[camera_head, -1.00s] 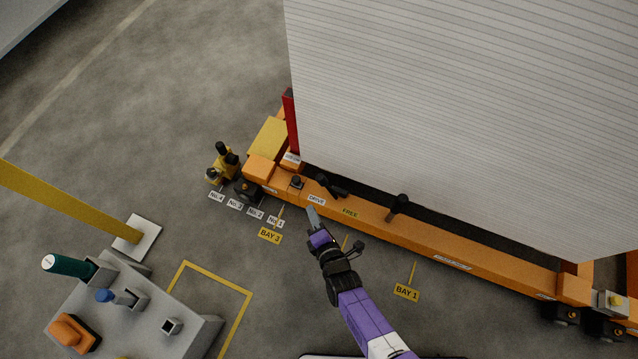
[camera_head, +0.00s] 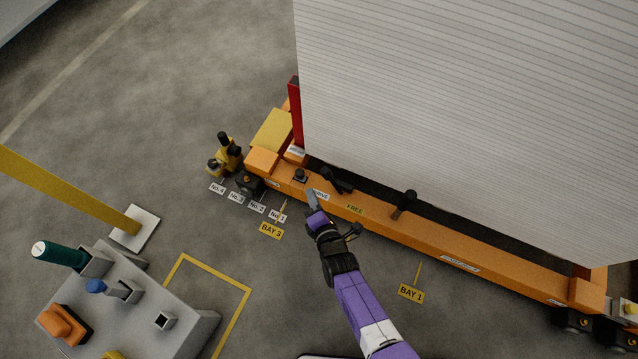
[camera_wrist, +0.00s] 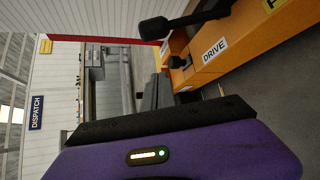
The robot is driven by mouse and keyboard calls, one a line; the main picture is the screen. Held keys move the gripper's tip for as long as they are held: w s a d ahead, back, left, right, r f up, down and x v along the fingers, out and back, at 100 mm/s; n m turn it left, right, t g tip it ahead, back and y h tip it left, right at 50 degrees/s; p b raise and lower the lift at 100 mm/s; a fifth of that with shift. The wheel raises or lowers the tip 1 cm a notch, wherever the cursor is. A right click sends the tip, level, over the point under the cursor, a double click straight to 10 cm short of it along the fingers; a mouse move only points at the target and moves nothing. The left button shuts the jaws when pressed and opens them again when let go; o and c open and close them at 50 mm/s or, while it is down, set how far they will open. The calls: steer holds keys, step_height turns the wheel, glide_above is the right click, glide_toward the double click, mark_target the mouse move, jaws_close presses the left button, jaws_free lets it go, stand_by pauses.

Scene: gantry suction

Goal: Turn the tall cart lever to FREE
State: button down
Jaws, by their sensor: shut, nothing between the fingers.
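The orange cart (camera_head: 455,256) carries a black lever (camera_head: 337,181) on its near beam, behind the white DRIVE label (camera_head: 322,196) and the yellow FREE label (camera_head: 354,209). The lever leans over; which label it points to is hard to tell. In the wrist view a black knob on a shaft (camera_wrist: 158,27) shows at the top, above the DRIVE label (camera_wrist: 214,50). My gripper (camera_head: 312,199) is shut and empty at the beam's near side, its tip by the DRIVE label and partly covering it. It appears apart from the lever. The fingertips (camera_wrist: 154,92) also show in the wrist view.
Another black lever (camera_head: 404,204) stands farther right on the beam, and a short black knob (camera_head: 300,175) left of DRIVE. A tall white ribbed load (camera_head: 470,110) rises behind the beam. A grey control console (camera_head: 175,310) stands at lower left.

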mark_target(333, 182)
steer(key=w+b, duration=0.1)
steer(key=b, duration=0.1)
steer(key=w+d+b, duration=0.1)
steer(key=w+b, duration=0.3)
steer(key=shift+w+d+f, duration=0.2)
steer(key=shift+w+d, duration=0.05)
steer(key=shift+d+r, duration=0.1)
steer(key=shift+d, duration=0.05)
stand_by(0.8)
